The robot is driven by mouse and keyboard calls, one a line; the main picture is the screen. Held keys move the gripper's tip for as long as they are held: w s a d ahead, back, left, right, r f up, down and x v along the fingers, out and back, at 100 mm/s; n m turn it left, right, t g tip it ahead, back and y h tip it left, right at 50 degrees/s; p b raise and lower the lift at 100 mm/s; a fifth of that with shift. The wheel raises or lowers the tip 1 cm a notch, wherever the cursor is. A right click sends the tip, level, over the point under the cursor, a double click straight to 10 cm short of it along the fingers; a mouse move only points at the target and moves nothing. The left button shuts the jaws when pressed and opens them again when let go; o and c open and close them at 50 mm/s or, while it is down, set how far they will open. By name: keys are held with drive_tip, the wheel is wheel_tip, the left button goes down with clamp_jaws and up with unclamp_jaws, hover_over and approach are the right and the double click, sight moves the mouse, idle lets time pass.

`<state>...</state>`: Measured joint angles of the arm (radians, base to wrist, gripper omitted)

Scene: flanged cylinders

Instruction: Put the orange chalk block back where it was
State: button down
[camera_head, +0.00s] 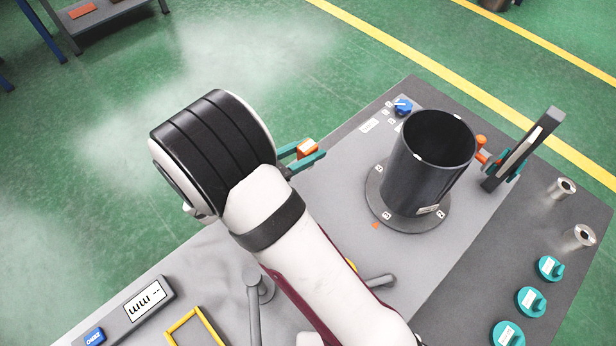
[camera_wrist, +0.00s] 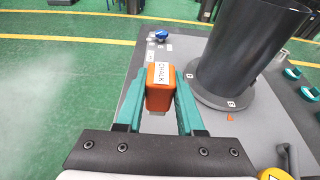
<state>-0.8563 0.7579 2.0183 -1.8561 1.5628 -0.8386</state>
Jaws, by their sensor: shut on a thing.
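The orange chalk block (camera_wrist: 160,88) has a white label reading "CHALK". My gripper (camera_wrist: 162,95) is shut on it, with one teal finger on each side. In the head view the block (camera_head: 307,147) shows at the tips of the teal fingers, left of the dark flanged cylinder (camera_head: 425,175). My arm hides part of the gripper there. The block appears held above the grey table top (camera_head: 330,200), near its far left edge; I cannot tell the exact height. In the wrist view the cylinder (camera_wrist: 245,55) stands to the right, apart from the block.
A blue knob (camera_head: 403,106) is behind the cylinder. A dark upright gauge-like piece with teal parts (camera_head: 522,150) stands to its right. Teal knobs (camera_head: 530,301) and metal posts line the right side. A small display (camera_head: 146,299) and yellow frame (camera_head: 196,328) are at front left.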

wheel_tip(320, 180, down, 9)
drive_tip(key=shift+f, duration=0.1)
drive_tip(key=c, duration=0.5)
unclamp_jaws()
